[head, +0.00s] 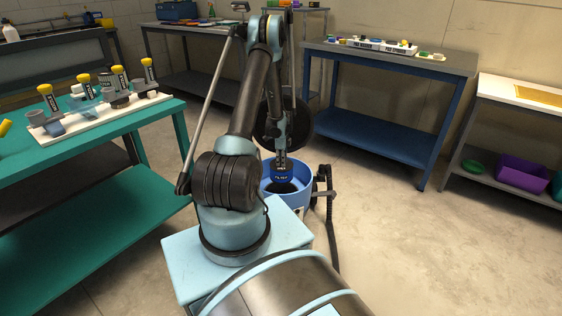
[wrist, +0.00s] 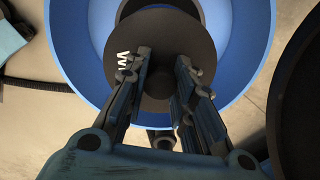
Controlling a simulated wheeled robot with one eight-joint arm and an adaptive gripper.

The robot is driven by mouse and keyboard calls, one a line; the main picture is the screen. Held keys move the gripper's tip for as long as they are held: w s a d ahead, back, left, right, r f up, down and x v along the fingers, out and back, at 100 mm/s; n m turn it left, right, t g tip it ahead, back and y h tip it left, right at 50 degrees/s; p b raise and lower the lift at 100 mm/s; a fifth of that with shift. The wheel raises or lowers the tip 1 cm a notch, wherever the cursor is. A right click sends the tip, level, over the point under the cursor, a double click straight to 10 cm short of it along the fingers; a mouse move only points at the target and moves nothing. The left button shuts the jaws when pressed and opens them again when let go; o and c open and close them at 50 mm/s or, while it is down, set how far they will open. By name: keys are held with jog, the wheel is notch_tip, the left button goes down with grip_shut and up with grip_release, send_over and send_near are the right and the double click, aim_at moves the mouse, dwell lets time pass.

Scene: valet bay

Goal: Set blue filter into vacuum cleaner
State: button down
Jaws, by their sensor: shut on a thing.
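The blue filter (head: 281,178), marked with lettering, hangs upright beneath my gripper (head: 282,158), over the mouth of the vacuum cleaner. The vacuum cleaner is a round blue drum (head: 294,201) on the floor, with its black lid (head: 303,127) standing open behind. In the wrist view my gripper (wrist: 163,68) is shut on the filter, whose dark round top (wrist: 207,42) shows partial white lettering. The drum's blue rim (wrist: 75,70) surrounds that top in this view. The filter's lower end and its depth relative to the drum's seat are hard to tell.
A green bench (head: 140,122) at left holds a white rack (head: 75,127) with several yellow-topped items. A blue table (head: 440,65) stands behind right, and a shelf unit (head: 520,92) with a purple bin (head: 522,174) at far right.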

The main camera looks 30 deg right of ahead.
jog(key=shift+f, duration=5.5)
jog(key=c, duration=0.8)
grip_release()
jog(key=shift+r, duration=4.5)
